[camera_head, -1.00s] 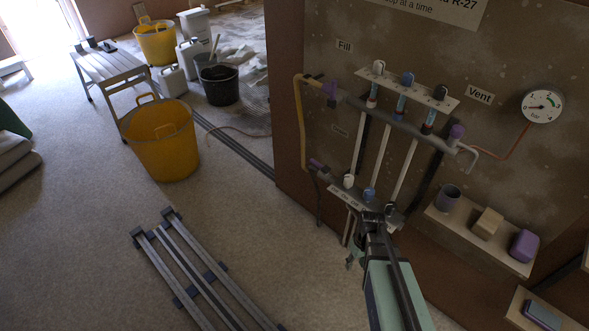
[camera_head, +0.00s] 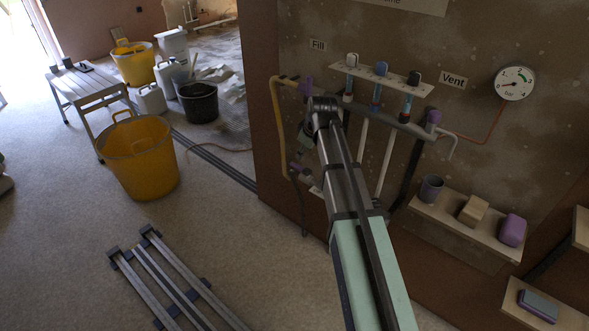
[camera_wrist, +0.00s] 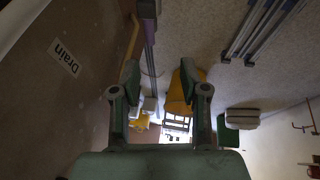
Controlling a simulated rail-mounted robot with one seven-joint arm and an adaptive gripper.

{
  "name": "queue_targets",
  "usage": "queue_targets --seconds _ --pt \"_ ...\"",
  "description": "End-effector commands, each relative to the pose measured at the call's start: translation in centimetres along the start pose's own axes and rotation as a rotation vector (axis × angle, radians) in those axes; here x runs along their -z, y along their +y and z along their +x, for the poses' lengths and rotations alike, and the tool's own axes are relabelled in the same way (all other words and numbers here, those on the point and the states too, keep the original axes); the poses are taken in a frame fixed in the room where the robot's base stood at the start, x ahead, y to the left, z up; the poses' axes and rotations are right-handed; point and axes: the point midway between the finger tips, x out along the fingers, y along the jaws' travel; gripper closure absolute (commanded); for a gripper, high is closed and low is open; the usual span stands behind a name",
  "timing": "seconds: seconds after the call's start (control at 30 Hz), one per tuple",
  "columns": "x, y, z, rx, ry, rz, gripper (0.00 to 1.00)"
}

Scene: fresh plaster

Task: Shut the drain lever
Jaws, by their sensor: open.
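The purple drain lever (camera_head: 296,168) is at the low end of the yellow pipe on the brown wall panel, in the head view. My arm partly covers this area, so its exact angle is hard to read. My gripper (camera_head: 301,150) hangs from the bent wrist just above and close to the lever; contact cannot be told. In the wrist view my gripper's two fingers (camera_wrist: 159,78) are spread with nothing between them. The "Drain" label (camera_wrist: 63,57) is at the left there. A purple part (camera_wrist: 147,9), perhaps the lever, shows at the top edge, beyond the fingers.
The yellow pipe (camera_head: 278,125) runs beside the gripper. A shelf (camera_head: 462,232) holds a cup, a block and a purple item. Floor to the left holds a yellow tub (camera_head: 140,165) and rails.

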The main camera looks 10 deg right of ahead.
Motion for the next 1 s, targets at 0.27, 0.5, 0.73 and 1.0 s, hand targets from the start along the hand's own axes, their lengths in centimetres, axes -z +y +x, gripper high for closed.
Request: queue_targets --seconds 0.27,0.5,0.73,1.0 --pt "1.1 1.8 -2.4 -0.016 0.019 0.005 0.56" --pt "1.2 1.8 0.5 -0.014 0.017 0.005 0.56" --pt "1.3 1.9 5.1 -0.013 0.016 0.005 0.56" --pt "1.4 2.0 10.3 -0.014 0.017 0.005 0.56"
